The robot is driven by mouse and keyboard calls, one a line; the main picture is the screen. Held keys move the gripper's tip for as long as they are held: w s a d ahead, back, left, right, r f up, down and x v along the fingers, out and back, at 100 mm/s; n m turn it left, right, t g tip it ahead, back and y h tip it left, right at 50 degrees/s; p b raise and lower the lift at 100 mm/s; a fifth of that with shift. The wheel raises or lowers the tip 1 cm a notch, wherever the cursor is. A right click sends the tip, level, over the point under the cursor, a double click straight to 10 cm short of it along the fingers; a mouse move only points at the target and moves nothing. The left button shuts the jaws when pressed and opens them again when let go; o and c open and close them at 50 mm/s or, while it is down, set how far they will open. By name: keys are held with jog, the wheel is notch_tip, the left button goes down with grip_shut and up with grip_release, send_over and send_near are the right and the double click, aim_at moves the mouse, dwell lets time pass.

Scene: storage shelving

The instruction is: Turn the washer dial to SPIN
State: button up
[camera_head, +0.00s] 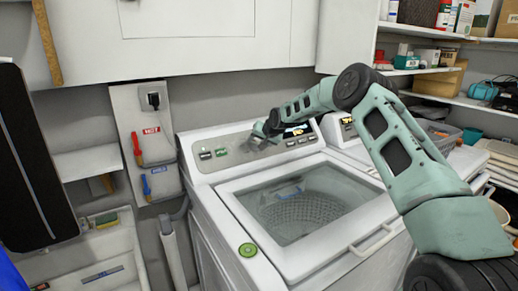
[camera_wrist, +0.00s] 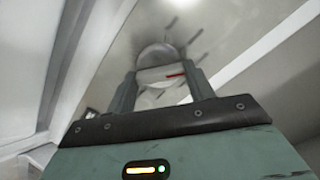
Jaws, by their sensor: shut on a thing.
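The washer (camera_head: 232,215) is a white top-loader with a grey control panel along its raised back. My gripper (camera_head: 264,137) reaches the panel from the right and hides most of the dial in the head view. In the wrist view, the round grey dial (camera_wrist: 156,52) lies between the two fingers of my gripper (camera_wrist: 163,76), which are shut on its grip bar. A red pointer line shows on the bar towards the right finger. Dark marks surround the dial on the panel, but I cannot read them, so which one is SPIN cannot be told.
The washer's glass lid (camera_head: 305,200) is closed. Dark and green buttons (camera_head: 220,150) sit on the panel left of the dial. A second white machine (camera_head: 345,133) stands at the right. White cabinets (camera_head: 190,35) hang above, and stocked shelves (camera_head: 470,100) stand at the right.

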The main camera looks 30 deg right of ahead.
jog(key=n+b, duration=0.2)
jog(key=n, duration=0.4)
jog(key=shift+f+n+b, duration=0.1)
jog(key=shift+n+b, duration=0.2)
jog(key=shift+b, duration=0.1)
jog(key=n, duration=0.3)
jog(key=shift+b, duration=0.3)
jog(key=shift+n, duration=1.8)
jog(key=o, duration=1)
jog(key=b+v, duration=0.3)
jog(key=v, duration=1.4)
jog(key=shift+s+a, duration=0.1)
jog(key=shift+s, duration=0.05)
